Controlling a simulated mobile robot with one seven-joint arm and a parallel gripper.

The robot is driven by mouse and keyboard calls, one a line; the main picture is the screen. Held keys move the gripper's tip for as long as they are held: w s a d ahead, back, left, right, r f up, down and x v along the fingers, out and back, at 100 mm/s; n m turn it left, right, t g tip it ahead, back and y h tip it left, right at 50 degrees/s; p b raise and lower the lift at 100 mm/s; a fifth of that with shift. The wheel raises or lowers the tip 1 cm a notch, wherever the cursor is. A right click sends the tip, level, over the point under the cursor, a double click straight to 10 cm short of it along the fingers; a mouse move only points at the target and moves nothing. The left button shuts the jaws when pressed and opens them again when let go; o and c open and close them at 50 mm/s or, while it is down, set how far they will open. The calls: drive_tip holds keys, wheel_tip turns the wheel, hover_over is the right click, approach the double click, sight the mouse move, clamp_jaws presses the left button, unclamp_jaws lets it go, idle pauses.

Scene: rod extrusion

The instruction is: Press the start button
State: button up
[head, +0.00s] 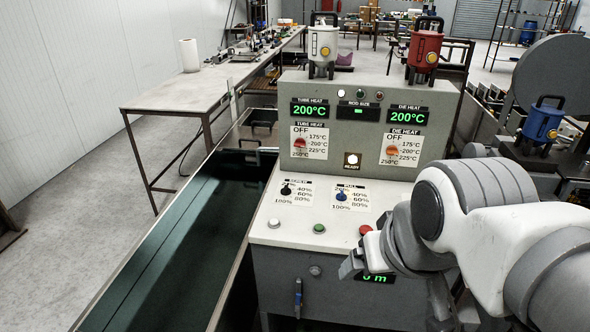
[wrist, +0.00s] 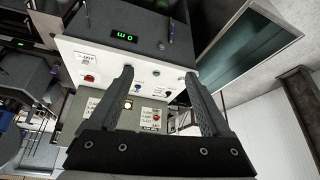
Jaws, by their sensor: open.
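A green button (head: 319,228) sits on the pale sloping top of the control console (head: 262,237), below the pull dial. It also shows in the wrist view (wrist: 155,73), between my fingers. No start label is readable on it. A red button (head: 365,229) is to its right, close to my gripper; it also shows in the wrist view (wrist: 89,78). A small pale button (head: 274,223) is to the left. My gripper (head: 360,256) is open and empty, near the console's front right edge, right of the green button. Contact with the console cannot be told.
The black screw dial (head: 286,189) and blue pull dial (head: 341,195) stand behind the buttons. The upright panel (head: 345,131) rises behind them, with both heat displays at 200°C. A green conveyor (head: 165,262) runs along the left. A length display (head: 376,278) is on the front.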

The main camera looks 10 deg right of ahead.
clamp_jaws()
idle(1.5)
